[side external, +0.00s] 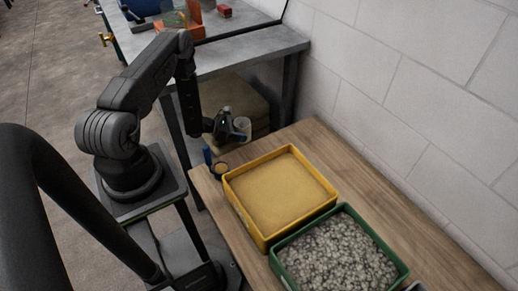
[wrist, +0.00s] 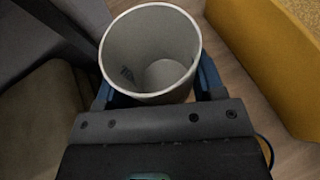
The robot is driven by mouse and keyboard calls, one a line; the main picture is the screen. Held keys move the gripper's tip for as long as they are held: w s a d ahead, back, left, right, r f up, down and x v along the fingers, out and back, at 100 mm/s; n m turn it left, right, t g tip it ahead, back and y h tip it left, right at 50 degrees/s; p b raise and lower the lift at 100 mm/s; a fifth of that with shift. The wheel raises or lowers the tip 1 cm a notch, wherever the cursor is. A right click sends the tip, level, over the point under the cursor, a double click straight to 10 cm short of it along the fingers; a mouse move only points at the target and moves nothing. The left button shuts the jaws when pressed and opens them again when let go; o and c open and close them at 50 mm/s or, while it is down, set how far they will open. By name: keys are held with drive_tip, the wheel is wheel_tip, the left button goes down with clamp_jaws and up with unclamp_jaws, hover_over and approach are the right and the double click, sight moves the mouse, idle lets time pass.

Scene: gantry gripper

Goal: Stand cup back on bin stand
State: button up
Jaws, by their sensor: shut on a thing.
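A light grey cup (side external: 242,127) is held in my gripper (side external: 229,125), near the left back corner of the wooden table. In the wrist view I look into the open mouth of the cup (wrist: 150,55), with blue fingers on both sides of it. The cup is empty apart from a small dark mark on its inner wall. My gripper is shut on the cup. I cannot tell if this is the bin stand.
A green bin (side external: 289,278) of grey pebbles stands in front. A grey bench (side external: 250,52) stands behind, and a block wall (side external: 400,70) runs along the right.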

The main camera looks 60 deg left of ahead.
drive_tip(key=w+d+f, duration=0.2)
drive_tip(key=w, duration=0.1)
drive_tip(key=w+d+f, duration=0.2)
drive_tip(key=shift+w+d, duration=0.1)
drive_tip(key=shift+w, duration=0.15)
drive_tip(key=shift+f, duration=2.1)
drive_tip(key=shift+f, duration=0.15)
drive_tip(key=o, duration=0.9)
